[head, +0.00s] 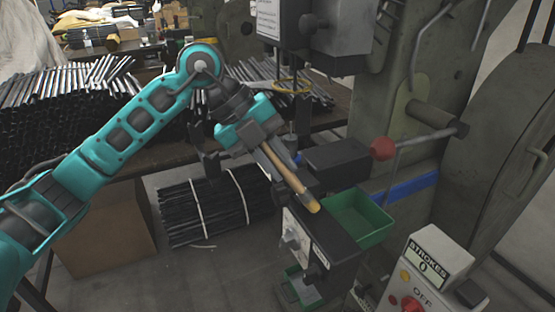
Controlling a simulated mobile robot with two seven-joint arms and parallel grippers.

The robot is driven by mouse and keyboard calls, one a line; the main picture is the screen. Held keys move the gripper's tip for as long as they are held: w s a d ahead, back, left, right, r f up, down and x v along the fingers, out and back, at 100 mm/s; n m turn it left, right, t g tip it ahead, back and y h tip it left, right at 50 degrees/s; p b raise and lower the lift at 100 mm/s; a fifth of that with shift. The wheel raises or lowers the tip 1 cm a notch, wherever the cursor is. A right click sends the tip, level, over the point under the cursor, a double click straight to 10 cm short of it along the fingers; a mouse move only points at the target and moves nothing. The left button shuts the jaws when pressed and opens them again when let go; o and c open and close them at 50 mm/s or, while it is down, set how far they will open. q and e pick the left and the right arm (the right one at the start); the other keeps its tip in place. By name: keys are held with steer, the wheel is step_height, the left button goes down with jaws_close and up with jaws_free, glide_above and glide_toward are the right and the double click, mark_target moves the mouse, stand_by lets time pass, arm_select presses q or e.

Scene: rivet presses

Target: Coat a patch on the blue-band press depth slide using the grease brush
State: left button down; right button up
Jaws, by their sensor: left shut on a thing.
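My left gripper (262,147) reaches in from the left and is shut on the grease brush (289,178). The brush has a light wooden handle and slants down to the right, its yellowish end lowest. That end shows in front of the dark press front, left of the green tray; whether it touches anything cannot be told. The blue-band press (420,110) is a large grey-green machine with a blue stripe (406,187) low on its frame. I cannot clearly pick out its depth slide; a dark block (350,157) juts out left of a red ball knob. My right gripper is not in view.
The green tray (361,219) sits beside the press front. A red ball knob (383,148) on a lever and a strokes counter box (428,268) stand to the right. A strapped bundle of dark rods (215,206) and a cardboard box (108,227) lie on the left floor.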

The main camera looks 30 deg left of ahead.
mark_target(292, 184)
arm_select(q)
steer(key=shift+f+b, duration=0.3)
steer(key=shift+f, duration=0.25)
steer(key=shift+s+d+p, duration=1.2)
steer(key=shift+s+d, duration=2)
steer(key=shift+d, duration=0.9)
steer(key=shift+w+a, duration=0.85)
steer(key=shift+a, duration=0.25)
steer(key=shift+w+a, duration=0.8)
steer(key=shift+a, duration=0.25)
steer(key=shift+w+a, duration=0.8)
steer(key=shift+a, duration=0.2)
steer(key=shift+w+a, duration=0.75)
steer(key=shift+a, duration=0.25)
steer(key=shift+r, duration=0.1)
